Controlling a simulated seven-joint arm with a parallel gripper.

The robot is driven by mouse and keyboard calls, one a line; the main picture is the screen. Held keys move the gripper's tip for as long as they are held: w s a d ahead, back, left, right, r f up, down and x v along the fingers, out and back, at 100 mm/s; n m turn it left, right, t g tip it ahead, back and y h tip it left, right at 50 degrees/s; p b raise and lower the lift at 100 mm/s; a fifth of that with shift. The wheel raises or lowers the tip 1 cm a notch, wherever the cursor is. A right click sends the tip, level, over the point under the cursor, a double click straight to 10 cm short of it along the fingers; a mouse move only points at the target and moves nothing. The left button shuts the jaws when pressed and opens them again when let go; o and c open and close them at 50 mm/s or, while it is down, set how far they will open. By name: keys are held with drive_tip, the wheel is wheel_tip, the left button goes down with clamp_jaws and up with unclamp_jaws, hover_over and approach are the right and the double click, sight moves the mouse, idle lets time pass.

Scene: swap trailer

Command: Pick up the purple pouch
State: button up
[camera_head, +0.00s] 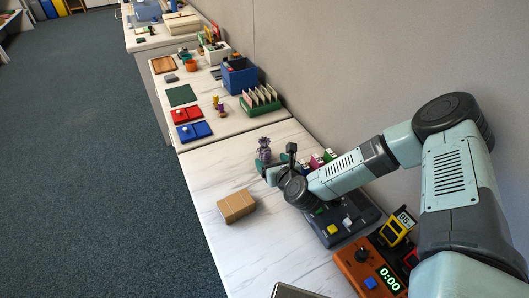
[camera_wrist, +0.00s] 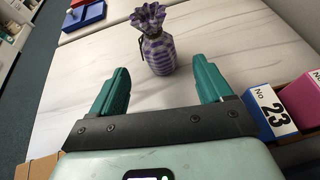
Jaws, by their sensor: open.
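The purple pouch (camera_wrist: 160,55) has grey and purple stripes and a gathered, ruffled top. It stands upright on the white marbled table (camera_wrist: 75,72). In the wrist view it is ahead of my gripper (camera_wrist: 162,85), between the lines of the two green fingers and a little beyond their tips. The fingers are open and nothing is between them. In the head view the pouch (camera_head: 264,145) shows just behind my gripper (camera_head: 268,168), and its lower part is partly hidden by the gripper.
A cardboard box (camera_head: 236,206) lies left of my arm. A blue block numbered 23 (camera_wrist: 270,110) and a pink block (camera_wrist: 302,98) stand right of my gripper. The table left of the pouch is clear.

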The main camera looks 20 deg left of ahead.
sight(267, 157)
drive_tip(key=x, duration=0.7)
drive_tip(key=shift+w+a+f, duration=0.15)
drive_tip(key=shift+w, duration=0.05)
